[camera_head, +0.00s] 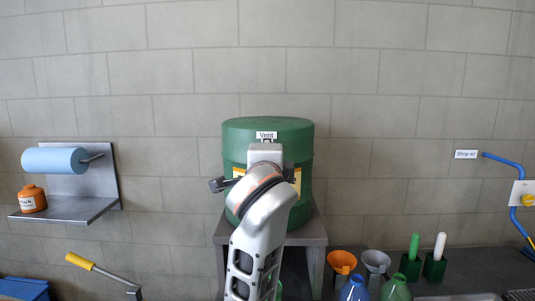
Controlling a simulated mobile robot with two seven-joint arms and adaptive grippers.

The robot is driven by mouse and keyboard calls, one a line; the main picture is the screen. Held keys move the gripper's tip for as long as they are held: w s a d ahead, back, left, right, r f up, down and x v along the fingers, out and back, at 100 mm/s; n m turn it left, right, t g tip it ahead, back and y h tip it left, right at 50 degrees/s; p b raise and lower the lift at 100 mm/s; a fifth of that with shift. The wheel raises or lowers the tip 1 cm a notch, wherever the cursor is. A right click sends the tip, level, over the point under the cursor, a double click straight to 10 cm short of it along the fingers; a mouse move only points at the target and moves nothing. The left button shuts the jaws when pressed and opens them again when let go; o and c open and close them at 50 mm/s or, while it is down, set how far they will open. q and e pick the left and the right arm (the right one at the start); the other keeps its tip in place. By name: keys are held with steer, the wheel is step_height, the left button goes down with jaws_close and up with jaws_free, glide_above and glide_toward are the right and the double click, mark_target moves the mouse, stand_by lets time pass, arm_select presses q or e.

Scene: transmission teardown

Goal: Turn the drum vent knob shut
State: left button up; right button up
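The green drum (240,135) stands on a grey stand against the wall, with a white "Vent" label (266,134) at its top front. No vent knob can be made out; my arm covers the area just below the label. One of my arms rises from the bottom edge, slightly left of centre, and appears to be the left one. Its wrist is in front of the drum, and its gripper fingers cannot be made out, so neither their opening nor any contact with the knob can be told. My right gripper is not in view.
A steel wall shelf (70,208) at left holds a blue roll (54,161) and an orange pot (32,199). Orange (342,260) and grey (376,261) funnels, bottles and brushes stand right of the drum stand (306,232). A blue pipe (506,163) with a yellow valve is far right.

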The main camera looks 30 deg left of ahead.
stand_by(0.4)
arm_select(q)
steer(key=o, duration=1.1)
steer(key=v, duration=0.7)
steer(key=shift+s+d, duration=0.15)
steer(key=shift+s, duration=0.1)
